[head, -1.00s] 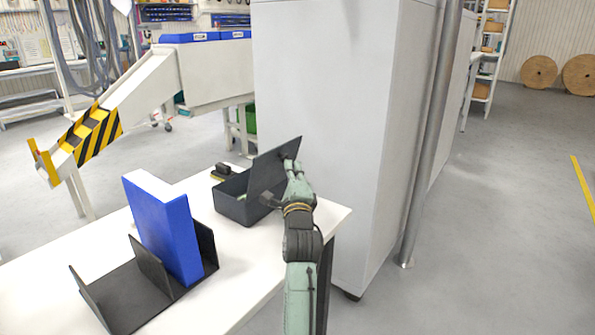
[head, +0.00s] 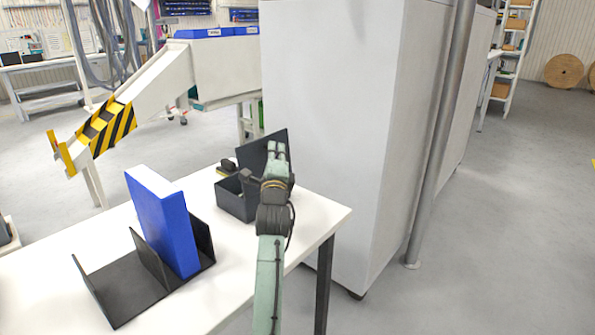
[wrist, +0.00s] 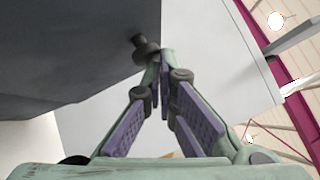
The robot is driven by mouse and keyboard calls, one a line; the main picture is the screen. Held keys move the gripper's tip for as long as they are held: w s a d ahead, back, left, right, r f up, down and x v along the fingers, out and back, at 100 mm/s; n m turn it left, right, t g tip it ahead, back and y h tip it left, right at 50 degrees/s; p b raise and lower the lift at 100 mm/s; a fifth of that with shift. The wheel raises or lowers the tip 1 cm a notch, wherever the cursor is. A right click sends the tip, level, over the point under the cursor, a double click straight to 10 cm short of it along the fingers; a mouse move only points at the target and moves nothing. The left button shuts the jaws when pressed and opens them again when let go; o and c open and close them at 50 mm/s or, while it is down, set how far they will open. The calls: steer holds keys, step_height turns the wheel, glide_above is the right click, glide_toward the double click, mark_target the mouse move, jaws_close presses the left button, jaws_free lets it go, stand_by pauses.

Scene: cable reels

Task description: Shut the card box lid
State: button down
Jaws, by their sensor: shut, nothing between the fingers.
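The dark grey card box (head: 232,199) sits near the back right corner of the white table. The dark lid (wrist: 75,50) fills the upper left there, with a round dark knob (wrist: 145,47) close to the fingertips. I cannot tell whether they touch.
A blue binder (head: 165,222) stands in a black rack (head: 112,290) on the white table (head: 318,213). A small dark object (head: 228,165) lies behind the box. A tall grey cabinet (head: 330,110) and a metal pole (head: 440,140) stand right of the table.

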mark_target(255, 147)
steer(key=w+a+n, duration=0.1)
steer(key=a, duration=0.1)
steer(key=w+a+n+g+p, duration=0.1)
steer(key=w+a, duration=0.1)
steer(key=w+a+g, duration=0.1)
steer(key=a, duration=0.1)
steer(key=shift+w+a+r+n, duration=0.15)
steer(key=shift+w+r+n, duration=0.1)
steer(key=shift+n, duration=0.15)
steer(key=w+a+f+n+g, duration=0.3)
steer(key=w+a+f, duration=0.2)
steer(key=a+f, duration=0.1)
steer(key=shift+a+f+p, duration=0.3)
steer(key=shift+f+p, duration=0.15)
steer(key=shift+s, duration=0.1)
